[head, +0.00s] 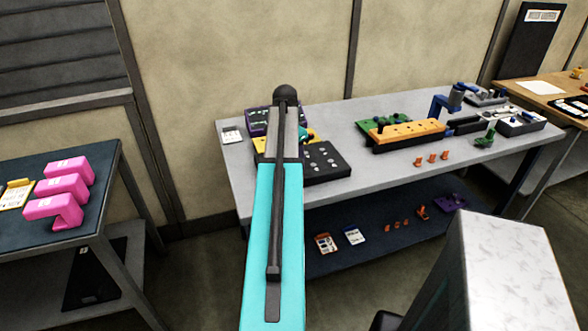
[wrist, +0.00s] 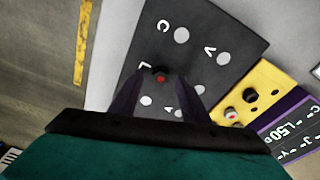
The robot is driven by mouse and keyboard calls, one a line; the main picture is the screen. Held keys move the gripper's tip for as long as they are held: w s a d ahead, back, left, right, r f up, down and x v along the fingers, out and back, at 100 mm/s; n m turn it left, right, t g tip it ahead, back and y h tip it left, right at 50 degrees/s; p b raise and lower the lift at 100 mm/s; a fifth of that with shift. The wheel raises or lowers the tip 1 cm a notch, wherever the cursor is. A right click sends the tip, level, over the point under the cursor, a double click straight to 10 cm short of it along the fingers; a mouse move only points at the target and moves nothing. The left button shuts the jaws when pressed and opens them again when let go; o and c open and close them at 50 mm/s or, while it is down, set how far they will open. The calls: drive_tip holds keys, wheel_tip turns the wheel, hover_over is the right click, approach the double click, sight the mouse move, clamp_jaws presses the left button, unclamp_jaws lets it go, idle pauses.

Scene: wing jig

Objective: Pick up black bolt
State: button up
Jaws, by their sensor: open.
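In the wrist view, my gripper (wrist: 160,92) is open, with its two dark fingers spread above a dark board (wrist: 215,45). A small black bolt-like piece with a red spot (wrist: 160,74) shows between the fingertips, apart from both as far as I can tell. Another round black piece (wrist: 250,95) sits in the yellow block (wrist: 268,82) to the right, beside a red-and-white one (wrist: 231,114). In the head view, the dark board (head: 325,160) lies on the grey table, and my arm hides most of the gripper.
A purple case (wrist: 297,125) adjoins the yellow block. On the grey table (head: 385,180), a green-and-orange fixture (head: 405,132) and several orange clips (head: 432,158) stand to the right. Pink brackets (head: 65,188) are on the left table. The table's edge is near the board.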

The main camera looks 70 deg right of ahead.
drive_tip(key=shift+f, duration=0.45)
clamp_jaws()
idle(0.3)
